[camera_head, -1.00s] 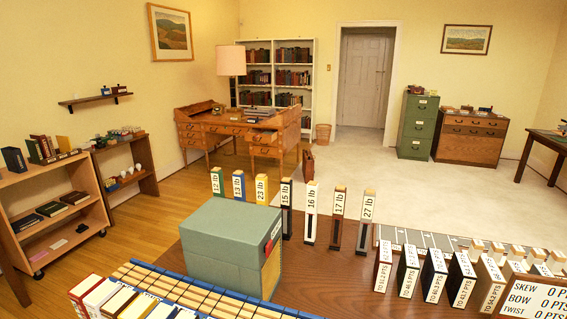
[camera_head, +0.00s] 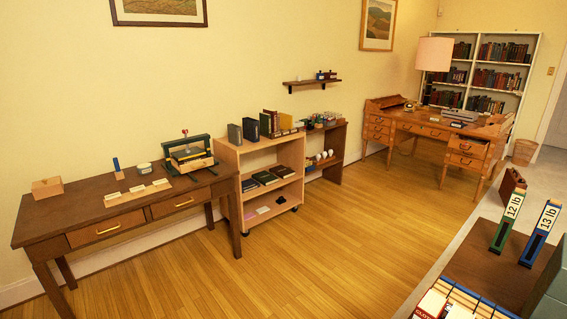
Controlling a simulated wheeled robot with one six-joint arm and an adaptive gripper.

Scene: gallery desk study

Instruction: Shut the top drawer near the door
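My gripper is not in view. A wooden desk (camera_head: 408,131) with drawers on both sides stands at the back right, in front of the bookcase. Its right-hand top drawer (camera_head: 466,147) appears pulled out, with its front standing forward of the desk; how far is hard to tell from here. The drawers below it look shut.
A long table (camera_head: 110,222) with two drawers stands along the left wall, beside a wheeled shelf (camera_head: 262,196). A dark brown tabletop (camera_head: 478,262) with weight-labelled blocks fills the lower right. Open wood floor (camera_head: 300,265) lies between. A wastebasket (camera_head: 524,151) stands right of the desk.

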